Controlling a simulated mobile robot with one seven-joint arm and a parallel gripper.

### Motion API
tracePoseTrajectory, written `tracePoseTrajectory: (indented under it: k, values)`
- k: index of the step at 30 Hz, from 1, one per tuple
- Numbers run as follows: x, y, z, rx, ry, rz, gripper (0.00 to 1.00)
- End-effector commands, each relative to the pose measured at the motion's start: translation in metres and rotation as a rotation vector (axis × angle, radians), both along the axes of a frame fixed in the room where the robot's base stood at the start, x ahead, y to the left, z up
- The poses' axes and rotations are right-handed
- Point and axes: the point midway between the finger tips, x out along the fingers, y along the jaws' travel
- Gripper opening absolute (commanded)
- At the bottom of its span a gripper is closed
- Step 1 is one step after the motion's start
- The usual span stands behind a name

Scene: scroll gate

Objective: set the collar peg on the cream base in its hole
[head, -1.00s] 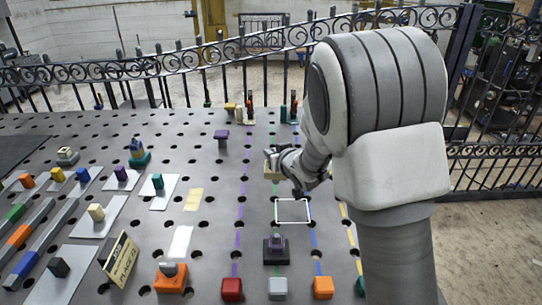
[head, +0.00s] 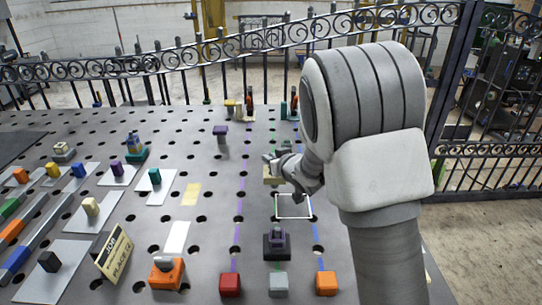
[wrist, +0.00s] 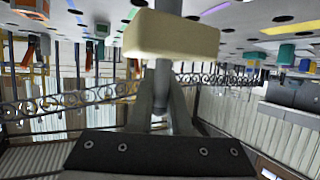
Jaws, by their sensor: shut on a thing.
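The cream block (head: 271,181) of the collar peg hangs just below my gripper (head: 272,163) in the head view. In the wrist view, where the table appears at the top, my gripper (wrist: 163,100) is shut on a grey upright part of the peg. The cream block (wrist: 171,36) lies beyond the fingertips, and a grey shaft (wrist: 168,6) continues from its far side toward the table. Part of the gripper is hidden behind my arm in the head view. Whether the peg touches the table cannot be told.
A white square outline (head: 293,205) lies on the perforated table, right of and nearer than the cream block. Red (head: 230,284), grey (head: 279,283) and orange (head: 326,283) blocks line the front. A fence (head: 180,75) runs behind.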

Motion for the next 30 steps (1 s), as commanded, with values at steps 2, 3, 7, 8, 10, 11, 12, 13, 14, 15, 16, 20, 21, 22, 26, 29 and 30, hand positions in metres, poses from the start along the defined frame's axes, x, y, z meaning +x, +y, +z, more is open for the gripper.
tracePoseTrajectory:
  k: [2,3,7,8,10,11,12,13,14,15,16,20,21,22,26,29,30]
  values:
    - [0.0006,-0.0001,-0.0071,0.001,-0.003,0.000,0.00]
    - [0.0006,-0.0002,-0.0092,0.001,-0.003,-0.001,0.00]
    - [0.0006,-0.0001,-0.0123,0.001,-0.003,-0.001,0.00]
    - [0.0006,-0.0001,-0.0124,0.001,-0.003,-0.001,0.00]
    - [0.0006,-0.0001,-0.0122,0.001,-0.003,-0.001,0.00]
    - [0.0006,-0.0001,-0.0121,0.001,-0.003,-0.001,0.00]
    - [0.0006,-0.0001,-0.0120,0.001,-0.003,-0.001,0.00]
    - [0.0006,-0.0001,-0.0119,0.001,-0.003,-0.001,0.00]
    - [0.0006,-0.0001,-0.0119,0.001,-0.003,-0.001,0.00]
    - [0.0006,-0.0001,-0.0119,0.001,-0.003,-0.001,0.00]
    - [0.0006,-0.0001,-0.0119,0.001,-0.003,-0.001,0.00]
    - [0.0004,-0.0006,-0.0127,0.002,-0.003,-0.001,0.00]
    - [0.0002,-0.0008,-0.0131,0.002,-0.003,-0.001,0.00]
    - [0.0001,-0.0008,-0.0133,0.002,-0.003,-0.001,0.00]
    - [-0.0006,-0.0006,-0.0135,0.003,-0.004,0.000,0.00]
    - [-0.0006,-0.0005,-0.0131,0.002,-0.004,0.000,0.00]
    - [-0.0006,-0.0005,-0.0131,0.002,-0.004,0.000,0.00]
